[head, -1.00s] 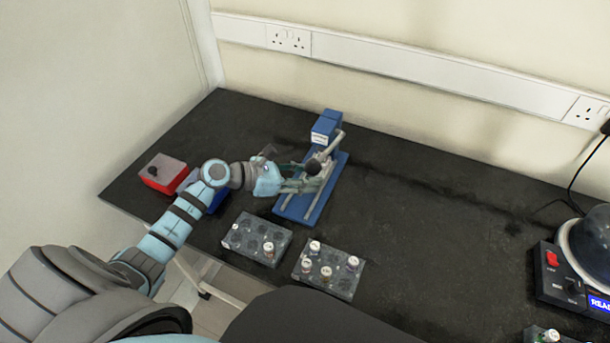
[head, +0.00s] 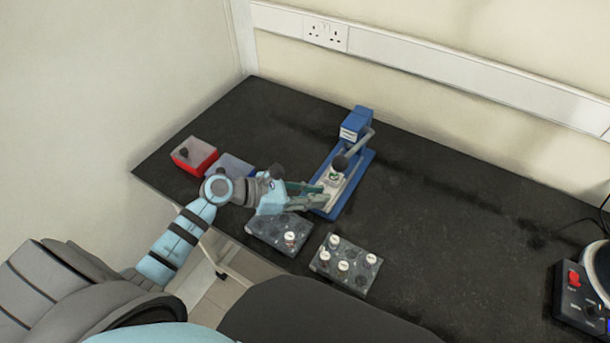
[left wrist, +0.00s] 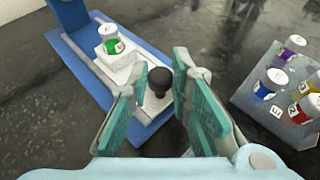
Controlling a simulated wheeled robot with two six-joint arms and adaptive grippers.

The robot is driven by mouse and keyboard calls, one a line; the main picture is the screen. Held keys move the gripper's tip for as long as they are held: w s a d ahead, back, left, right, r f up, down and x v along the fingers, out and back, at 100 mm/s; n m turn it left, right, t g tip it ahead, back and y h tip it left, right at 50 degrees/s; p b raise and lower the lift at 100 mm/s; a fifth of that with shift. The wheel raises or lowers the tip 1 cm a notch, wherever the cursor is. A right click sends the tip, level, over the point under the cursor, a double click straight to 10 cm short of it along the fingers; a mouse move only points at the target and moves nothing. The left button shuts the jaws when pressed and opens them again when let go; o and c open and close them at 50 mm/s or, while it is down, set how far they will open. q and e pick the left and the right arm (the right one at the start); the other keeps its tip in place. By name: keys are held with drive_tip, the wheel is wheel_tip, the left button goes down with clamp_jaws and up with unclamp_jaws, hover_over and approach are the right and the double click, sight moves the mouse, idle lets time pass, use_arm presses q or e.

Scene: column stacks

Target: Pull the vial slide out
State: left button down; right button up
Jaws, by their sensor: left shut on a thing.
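The vial also shows in the head view (head: 335,176), below the lever's ball. My left gripper (head: 318,198) is at the front end of the base. In the left wrist view its fingers are either side of the slide's black knob (left wrist: 156,92), shut on it. My right gripper is out of view.
Two grey vial racks (head: 268,235) (head: 328,262) stand in front of the press, close to my left gripper. A red box (head: 194,157) and a blue box (head: 231,168) are at the left. The bench right of the press is clear up to a device (head: 582,300).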

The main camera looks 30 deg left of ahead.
use_arm(q)
drive_tip(key=shift+f, duration=0.1)
drive_tip(key=shift+s, duration=0.1)
drive_tip(key=c, duration=1.5)
unclamp_jaws()
drive_tip(key=shift+s, duration=0.1)
drive_tip(key=v, duration=1.2)
drive_tip(key=shift+f, duration=0.1)
drive_tip(key=shift+a, duration=0.1)
